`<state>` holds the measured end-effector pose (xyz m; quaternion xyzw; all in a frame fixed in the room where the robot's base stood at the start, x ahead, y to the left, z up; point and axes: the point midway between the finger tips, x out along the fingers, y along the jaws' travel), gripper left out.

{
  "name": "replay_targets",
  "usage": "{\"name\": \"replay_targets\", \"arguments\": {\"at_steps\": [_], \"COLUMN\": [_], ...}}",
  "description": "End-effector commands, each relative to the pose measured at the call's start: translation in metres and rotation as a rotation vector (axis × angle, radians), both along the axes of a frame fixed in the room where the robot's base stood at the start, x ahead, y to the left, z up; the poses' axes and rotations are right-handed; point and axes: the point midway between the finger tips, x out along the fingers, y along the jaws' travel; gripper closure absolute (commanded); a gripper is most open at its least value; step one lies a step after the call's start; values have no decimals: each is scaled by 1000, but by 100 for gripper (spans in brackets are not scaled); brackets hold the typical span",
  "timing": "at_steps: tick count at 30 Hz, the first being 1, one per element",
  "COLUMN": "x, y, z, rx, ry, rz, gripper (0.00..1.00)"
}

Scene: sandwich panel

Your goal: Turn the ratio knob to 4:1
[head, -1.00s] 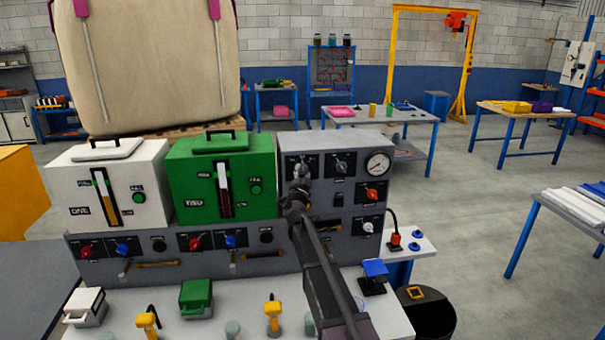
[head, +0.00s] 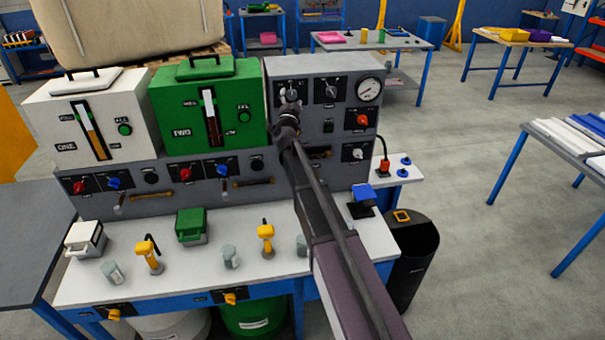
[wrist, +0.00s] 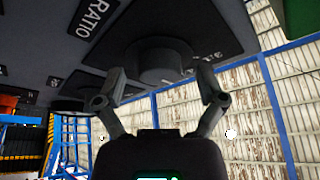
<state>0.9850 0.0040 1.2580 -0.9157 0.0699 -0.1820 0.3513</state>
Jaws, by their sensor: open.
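The dark round ratio knob (wrist: 160,62) is on a black plate on the panel, beside the label RATIO, in the wrist view. My gripper (wrist: 161,84) is open, with one finger on either side of the knob's near end. I cannot tell whether either finger touches it. In the head view my gripper (head: 287,122) is in front of the grey panel (head: 345,134), just below its upper left knob (head: 291,96). The knob's pointer setting is not readable.
A second knob (head: 331,90) and a round gauge (head: 369,89) are to the right. A red knob (head: 362,120) is lower. The green unit (head: 207,105) stands close on the left. Yellow-handled tools (head: 265,233) stand on the white bench (head: 200,280) below.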

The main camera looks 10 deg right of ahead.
Motion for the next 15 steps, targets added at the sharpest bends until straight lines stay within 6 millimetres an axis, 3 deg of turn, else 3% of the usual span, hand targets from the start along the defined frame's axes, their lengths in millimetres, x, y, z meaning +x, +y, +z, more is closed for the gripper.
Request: {"name": "replay_targets", "arguments": {"at_steps": [15], "x": [0], "y": [-2], "z": [-2], "rx": [-261], "ry": [0], "rz": [0], "gripper": [11]}}
